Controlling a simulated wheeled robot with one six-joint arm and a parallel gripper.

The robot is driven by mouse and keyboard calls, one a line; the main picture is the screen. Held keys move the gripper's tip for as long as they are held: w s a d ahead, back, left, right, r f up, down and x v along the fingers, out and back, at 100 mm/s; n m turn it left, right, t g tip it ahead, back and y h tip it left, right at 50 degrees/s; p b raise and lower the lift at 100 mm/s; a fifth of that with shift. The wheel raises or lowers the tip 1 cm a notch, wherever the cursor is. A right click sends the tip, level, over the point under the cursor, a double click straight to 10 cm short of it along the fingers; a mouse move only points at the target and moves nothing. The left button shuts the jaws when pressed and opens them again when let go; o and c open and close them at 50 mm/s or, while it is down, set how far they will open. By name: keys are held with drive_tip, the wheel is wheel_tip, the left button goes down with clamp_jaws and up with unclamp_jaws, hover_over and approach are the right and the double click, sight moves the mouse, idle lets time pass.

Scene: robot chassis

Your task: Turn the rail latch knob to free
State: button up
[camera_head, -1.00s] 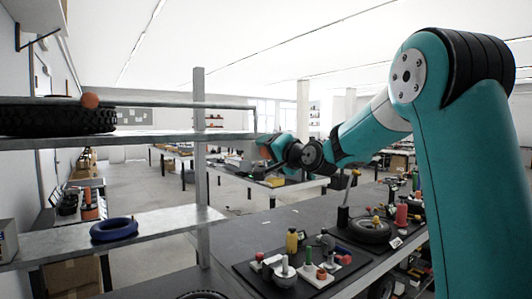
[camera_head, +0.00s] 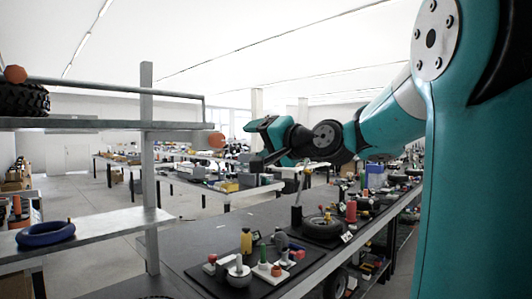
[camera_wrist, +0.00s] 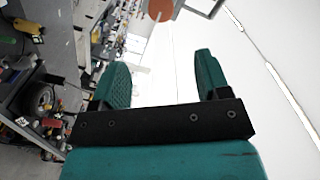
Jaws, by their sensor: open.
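An orange round knob (camera_head: 217,140) sits at the right end of the upper shelf rail (camera_head: 130,88). A second orange ball (camera_head: 15,74) is at the rail's left, above a black tyre. I cannot tell from looks alone which is the latch knob or how it is turned. My gripper (camera_head: 254,143) is open and empty, a little right of the right-hand knob and apart from it in the picture. In the wrist view, my two teal fingers (camera_wrist: 160,72) are spread, and an orange knob (camera_wrist: 161,9) shows beyond them at the top edge, partly cut off.
A grey metal post (camera_head: 148,180) carries the shelves. A blue ring (camera_head: 46,233) lies on the lower shelf (camera_head: 105,225). A dark workbench (camera_head: 215,240) below my arm holds a tray of small parts and a wheel (camera_head: 322,226). Open air surrounds my gripper.

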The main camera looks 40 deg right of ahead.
drive_tip(key=shift+s, duration=1)
drive_tip(key=s+a+f+n+g+y, duration=0.1)
drive_tip(key=a+f+n+g+y, duration=0.25)
drive_tip(key=a+f, duration=0.45)
drive_tip(key=a+f+n+g+y, duration=0.2)
drive_tip(key=a+f+n+g, duration=0.35)
drive_tip(key=a, duration=0.55)
drive_tip(key=s+a+f+n+g+h, duration=0.1)
drive_tip(key=s+a+f+n+g, duration=0.3)
drive_tip(key=s, duration=0.5)
drive_tip(key=s+a+f+n+g+h, duration=0.1)
drive_tip(key=s+a+f+n+g, duration=0.4)
drive_tip(key=s+f, duration=0.3)
drive_tip(key=shift+s+a+f, duration=0.25)
drive_tip(key=shift+s+f, duration=0.1)
drive_tip(key=shift+s, duration=0.1)
